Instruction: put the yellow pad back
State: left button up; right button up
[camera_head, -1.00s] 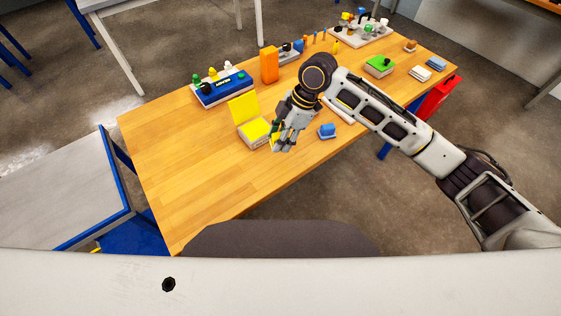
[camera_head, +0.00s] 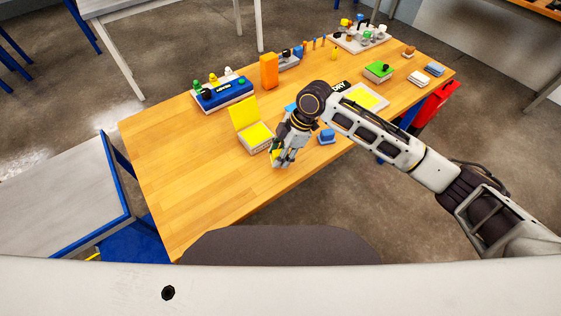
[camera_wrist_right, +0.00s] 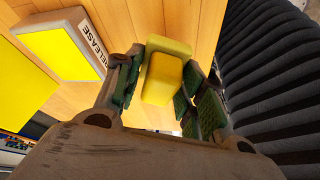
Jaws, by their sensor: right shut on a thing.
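My right gripper (camera_head: 282,158) is shut on a yellow pad (camera_wrist_right: 165,72), a two-tone yellow block between the green-lined fingers in the right wrist view. It holds the pad near the table's front edge, just in front of and to the right of an open box (camera_head: 258,146). The box has a yellow inside, a raised yellow lid (camera_head: 243,111) and pale walls; in the right wrist view its wall reads RELEASE (camera_wrist_right: 92,42). A pale tray (camera_head: 384,104) with a yellow surface and a DRY label lies behind my right arm. My left gripper is not in view.
A small blue block (camera_head: 327,137) stands close right of the gripper. A blue rack (camera_head: 225,92), an orange block (camera_head: 269,71) and a green-topped box (camera_head: 378,71) stand farther back. The wooden table (camera_head: 190,170) is clear at left front.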

aim_at(280, 168)
jog(key=shift+f, duration=2.2)
jog(key=shift+f, duration=0.1)
jog(key=o, duration=0.9)
jog(key=shift+v, duration=6.1)
